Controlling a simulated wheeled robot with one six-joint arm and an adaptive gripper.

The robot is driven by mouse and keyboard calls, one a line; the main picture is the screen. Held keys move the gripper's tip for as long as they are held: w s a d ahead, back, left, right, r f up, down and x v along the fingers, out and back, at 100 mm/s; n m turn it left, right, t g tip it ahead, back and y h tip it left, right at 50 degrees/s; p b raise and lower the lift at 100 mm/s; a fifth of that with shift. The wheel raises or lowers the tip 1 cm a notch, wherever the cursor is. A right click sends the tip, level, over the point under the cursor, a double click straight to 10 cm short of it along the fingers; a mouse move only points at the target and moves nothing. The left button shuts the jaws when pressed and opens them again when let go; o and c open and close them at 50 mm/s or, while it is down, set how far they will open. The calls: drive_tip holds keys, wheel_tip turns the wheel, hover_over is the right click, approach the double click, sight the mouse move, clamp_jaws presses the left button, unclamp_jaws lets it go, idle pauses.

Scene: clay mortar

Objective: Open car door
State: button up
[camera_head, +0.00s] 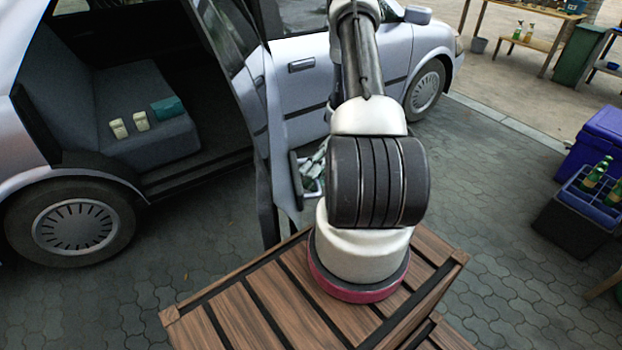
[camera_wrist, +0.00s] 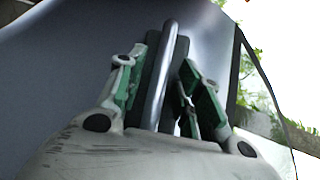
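The silver car's rear door (camera_head: 281,160) stands swung wide open, seen nearly edge-on in the head view. The rear opening shows the grey seat (camera_head: 150,105) inside. My gripper (camera_head: 314,172) is at the door's outer side, partly hidden behind my arm. In the wrist view, my gripper (camera_wrist: 163,75) has its green-padded fingers on either side of the door handle (camera_wrist: 158,80), a grey bar over a dark backing. The fingers look apart, with gaps between the pads and the bar. Contact with the handle's backing is unclear. The door panel (camera_wrist: 70,70) fills the wrist view's left.
The closed front door (camera_head: 300,65) lies beyond the open one. Two pale items (camera_head: 130,125) and a teal box (camera_head: 167,108) rest on the seat. Blue crates (camera_head: 598,140) with bottles stand at the right. Paving (camera_head: 480,210) between car and crates is clear.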

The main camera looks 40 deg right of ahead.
drive_tip(key=v, duration=1.1)
drive_tip(key=shift+s+d, duration=0.1)
